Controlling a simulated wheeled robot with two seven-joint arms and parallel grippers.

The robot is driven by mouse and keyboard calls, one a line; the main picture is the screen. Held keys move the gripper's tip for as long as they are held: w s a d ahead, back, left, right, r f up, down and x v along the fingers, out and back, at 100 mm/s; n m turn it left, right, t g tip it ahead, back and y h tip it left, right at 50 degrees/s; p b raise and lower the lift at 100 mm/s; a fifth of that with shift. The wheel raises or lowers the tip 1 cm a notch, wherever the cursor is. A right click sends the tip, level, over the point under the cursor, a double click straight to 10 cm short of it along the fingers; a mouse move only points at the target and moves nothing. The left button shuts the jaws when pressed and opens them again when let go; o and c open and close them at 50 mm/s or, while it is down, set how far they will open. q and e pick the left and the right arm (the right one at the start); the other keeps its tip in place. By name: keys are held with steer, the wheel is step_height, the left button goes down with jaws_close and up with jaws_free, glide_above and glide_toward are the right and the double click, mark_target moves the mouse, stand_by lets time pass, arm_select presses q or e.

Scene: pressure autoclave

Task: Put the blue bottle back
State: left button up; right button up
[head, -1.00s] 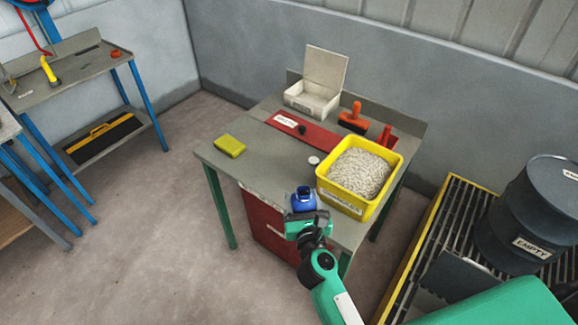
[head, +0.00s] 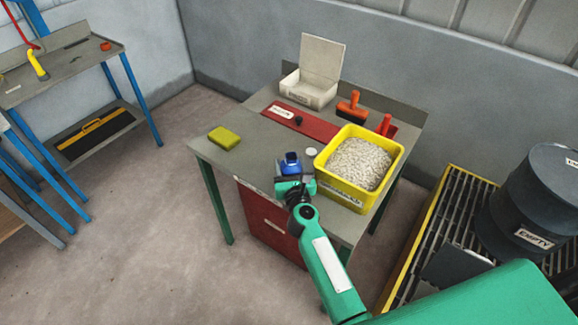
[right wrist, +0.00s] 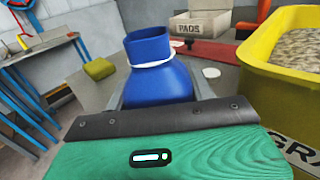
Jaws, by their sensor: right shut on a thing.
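The blue bottle (head: 291,163) is in my right gripper (head: 291,177), over the front part of the grey-topped table. In the right wrist view the bottle (right wrist: 155,72) stands about upright, its neck open with a white ring around it, between the two fingers. My right gripper is shut on it. The bottle's lower part is hidden by the gripper, so I cannot tell whether it touches the table. A red mat (head: 290,118) with a white label and a small black object lies on the table behind. My left gripper does not show.
A yellow bin of pale granules (head: 333,182) stands just right of the bottle. A white disc (head: 311,152) lies close behind it. A yellow-green sponge (head: 224,138), an open white box (head: 308,92) and an orange-handled brush (head: 351,110) are also on the table. The table's left front is clear.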

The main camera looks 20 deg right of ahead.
mark_target(289, 165)
steer(key=shift+w+d+f+b, duration=0.1)
steer(key=shift+w+f+b, duration=0.55)
steer(key=shift+w+f, duration=0.4)
steer(key=shift+w+r, duration=0.1)
steer(key=shift+w, duration=0.1)
steer(key=shift+s, duration=0.1)
steer(key=shift+f, duration=0.2)
steer(key=o, duration=1)
steer(key=shift+o, duration=0.2)
